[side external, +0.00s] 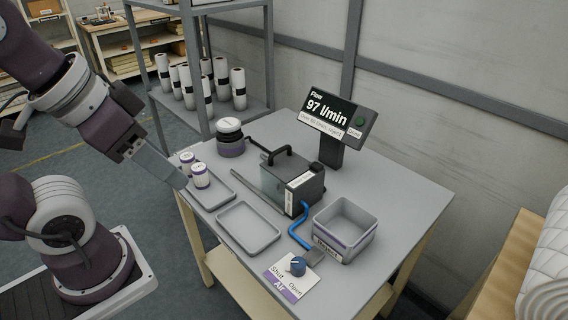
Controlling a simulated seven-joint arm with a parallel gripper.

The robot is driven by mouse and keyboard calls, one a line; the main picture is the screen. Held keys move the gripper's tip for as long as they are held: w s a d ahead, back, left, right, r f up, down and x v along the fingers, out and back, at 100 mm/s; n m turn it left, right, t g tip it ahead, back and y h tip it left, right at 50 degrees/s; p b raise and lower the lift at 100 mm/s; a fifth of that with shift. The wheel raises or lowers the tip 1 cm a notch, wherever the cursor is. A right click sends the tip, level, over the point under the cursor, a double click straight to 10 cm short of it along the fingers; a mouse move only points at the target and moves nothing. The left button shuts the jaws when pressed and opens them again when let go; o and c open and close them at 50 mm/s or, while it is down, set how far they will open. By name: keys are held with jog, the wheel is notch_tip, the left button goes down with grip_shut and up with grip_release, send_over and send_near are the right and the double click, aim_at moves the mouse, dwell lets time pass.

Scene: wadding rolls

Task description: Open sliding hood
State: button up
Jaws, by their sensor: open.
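The sliding hood (278,172) is a dark, see-through cover on a grey box in the middle of the table. A black handle (282,151) stands on its top, and a white label is on the box's front side. A long grey rail (262,197) runs along the left of the box. The hood appears to sit over the box; its inside is hard to make out. My gripper (178,180) is at the table's left edge, well left of the hood and apart from it. It is open, with nothing seen between the fingers.
A reject bin (345,228), blue hose (298,233), air knob (297,265) and flow display (338,115) surround the box. The right tabletop is clear.

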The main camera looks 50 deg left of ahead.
jog(key=shift+g, duration=0.7)
jog(key=w+r, duration=0.1)
jog(key=w, duration=0.2)
jog(key=w+a+r, duration=0.1)
jog(key=w, duration=0.2)
jog(key=w+r, duration=0.1)
jog(key=w, duration=0.2)
jog(key=shift+w+a+r, duration=0.1)
jog(key=shift+a+r, duration=0.15)
jog(key=shift+a, duration=0.15)
jog(key=shift+c, duration=1.4)
jog(key=g+y, duration=0.2)
jog(key=g, duration=0.2)
send_over(282, 150)
jog(key=d, duration=0.1)
notch_tip(282, 150, down, 16)
jog(key=f, duration=0.4)
jog(key=a+f, duration=0.1)
jog(key=f, duration=0.1)
jog(key=shift+f, duration=0.25)
grip_shut()
